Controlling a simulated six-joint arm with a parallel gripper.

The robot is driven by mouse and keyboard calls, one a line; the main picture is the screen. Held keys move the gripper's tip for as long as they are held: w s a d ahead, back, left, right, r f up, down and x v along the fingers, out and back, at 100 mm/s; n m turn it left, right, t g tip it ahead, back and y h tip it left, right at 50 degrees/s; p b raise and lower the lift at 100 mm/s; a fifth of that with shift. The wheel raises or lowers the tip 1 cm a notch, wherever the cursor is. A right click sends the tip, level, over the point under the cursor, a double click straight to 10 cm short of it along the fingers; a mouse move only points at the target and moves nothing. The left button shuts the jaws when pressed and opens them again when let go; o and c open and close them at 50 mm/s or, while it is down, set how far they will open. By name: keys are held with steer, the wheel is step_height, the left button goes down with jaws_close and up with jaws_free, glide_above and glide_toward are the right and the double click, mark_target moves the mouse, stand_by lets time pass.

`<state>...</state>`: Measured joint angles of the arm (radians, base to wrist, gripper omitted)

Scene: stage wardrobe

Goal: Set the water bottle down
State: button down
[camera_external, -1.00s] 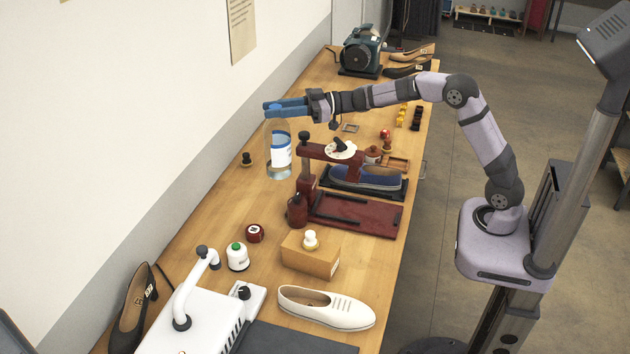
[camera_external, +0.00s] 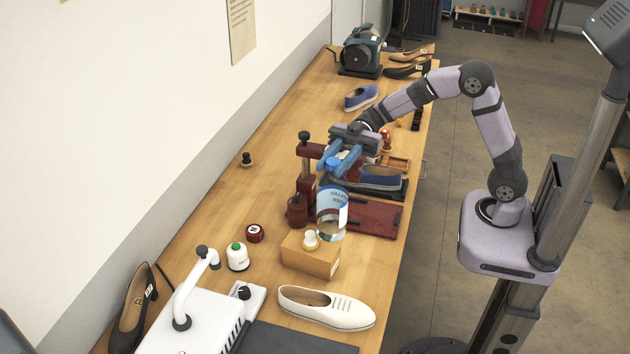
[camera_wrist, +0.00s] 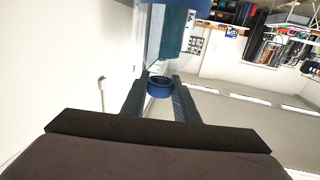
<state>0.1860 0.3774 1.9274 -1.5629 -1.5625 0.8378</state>
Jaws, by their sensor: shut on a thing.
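The water bottle (camera_external: 332,213) is clear with a blue and white label. It hangs upright in the external view, in front of the dark red press and close to the cardboard box. My gripper (camera_external: 340,168) has blue fingers and is shut on the bottle near its blue cap. In the wrist view the blue cap (camera_wrist: 160,86) sits between the two fingertips. The bottle's base overlaps the view of the red press plate and the box, so I cannot tell its exact height over the bench.
The cardboard box (camera_external: 310,257) with a white-knobbed item on it stands just below the bottle in the picture. The bench's left middle (camera_external: 215,205) is mostly clear.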

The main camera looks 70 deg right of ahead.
steer(key=s+f+b, duration=0.2)
steer(key=s+f, duration=0.2)
steer(key=s, duration=0.4)
step_height(320, 180, down, 10)
steer(key=shift+s+a+f+p, duration=0.2)
steer(key=shift+a+p, duration=0.1)
steer(key=shift+p, duration=0.15)
stand_by(0.7)
steer(key=shift+f, duration=0.1)
steer(key=c, duration=1.4)
jaws_free()
steer(key=shift+f, duration=0.15)
steer(key=d+b, duration=0.1)
steer(key=d, duration=0.3)
steer(key=s+d+b, duration=0.1)
steer(key=d, duration=0.3)
steer(key=s+d+b, duration=0.1)
steer(key=d+b, duration=0.1)
steer(key=d, duration=0.1)
steer(key=shift+s+d+r, duration=0.2)
steer(key=shift+d, duration=0.2)
